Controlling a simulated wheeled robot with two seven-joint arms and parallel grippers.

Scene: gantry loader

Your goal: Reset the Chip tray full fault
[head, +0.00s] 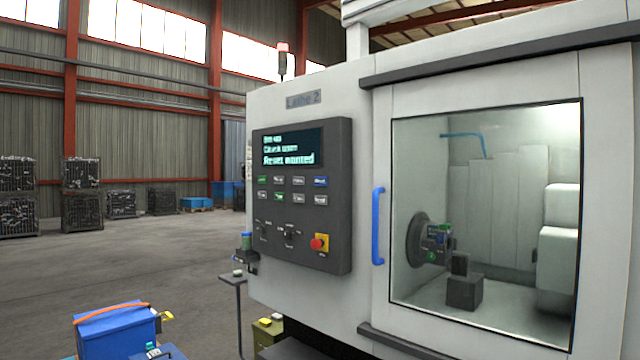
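The dark control panel (335,215) is on the front of the lathe (360,100), under a plate reading "Lathe 2". Its display (292,148) has lit green text. The last line seems to read "Reset wanted" and the line above begins with "Chuck"; I cannot read "Chip tray full". Two rows of small buttons sit below, including a blue one (320,181) at the upper right; their labels are too blurred to be sure. A red stop button (317,244) sits on yellow at the lower right. Neither of my grippers is in view.
The lathe's windowed door (485,200) is closed, with a blue handle (378,226) right of the panel. The signal tower (283,60) shows red on top. A small stand (234,280) is left of the lathe. A blue box (115,330) is at lower left. The floor beyond is open.

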